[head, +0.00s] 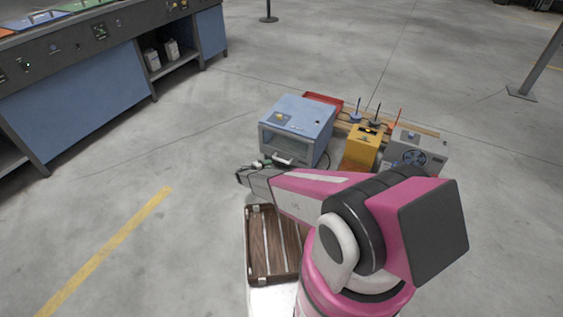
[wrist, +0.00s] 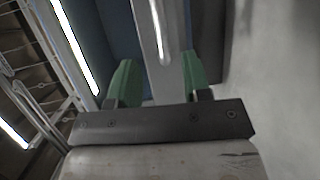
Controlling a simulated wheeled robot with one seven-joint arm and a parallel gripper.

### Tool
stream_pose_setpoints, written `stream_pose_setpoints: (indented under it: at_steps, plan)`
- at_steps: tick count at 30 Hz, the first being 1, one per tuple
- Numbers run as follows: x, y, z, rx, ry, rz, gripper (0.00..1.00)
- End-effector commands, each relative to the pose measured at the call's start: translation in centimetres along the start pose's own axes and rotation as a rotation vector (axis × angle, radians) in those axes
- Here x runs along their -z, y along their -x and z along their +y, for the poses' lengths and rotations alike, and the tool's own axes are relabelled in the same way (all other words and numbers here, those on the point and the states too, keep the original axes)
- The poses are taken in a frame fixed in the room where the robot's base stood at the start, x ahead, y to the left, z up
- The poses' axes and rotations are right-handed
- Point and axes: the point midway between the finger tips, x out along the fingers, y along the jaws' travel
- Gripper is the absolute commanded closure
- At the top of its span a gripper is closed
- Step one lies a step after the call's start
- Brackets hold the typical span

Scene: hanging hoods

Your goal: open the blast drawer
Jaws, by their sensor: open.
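A blue box-shaped cabinet (head: 297,122) with a dark window and a pale handle (head: 284,159) low on its front stands beyond my arm in the head view. I take this front to be the blast drawer; no label is readable, and it looks shut. My gripper (head: 264,163) is at the lower front of the cabinet, close to the handle. In the wrist view my gripper (wrist: 158,82) has its two green fingers apart, with a pale grey bar (wrist: 158,45), apparently the handle, showing between them. I cannot tell whether they touch it.
A yellow unit (head: 362,147) and a grey unit with a fan (head: 418,150) stand right of the cabinet. A red tray (head: 323,101) lies behind it. A brown slatted tray (head: 262,245) is nearer me. A long blue bench (head: 85,105) is at left; the floor between is clear.

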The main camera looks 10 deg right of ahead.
Motion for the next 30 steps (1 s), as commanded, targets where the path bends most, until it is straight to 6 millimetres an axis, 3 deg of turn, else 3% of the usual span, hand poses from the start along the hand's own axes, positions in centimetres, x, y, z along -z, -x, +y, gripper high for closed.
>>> stream_pose_setpoints:
  at_steps: [5,18,24,30]
  plan:
    - [0.2,-1.3,-0.2,-0.007,0.001,0.005,0.56]
    - [0.2,-8.7,-0.1,-0.005,0.001,0.004,0.56]
    - [0.2,-10.4,-0.1,-0.005,0.001,0.004,0.56]
    - [0.1,-10.7,0.0,-0.005,0.002,0.005,0.56]
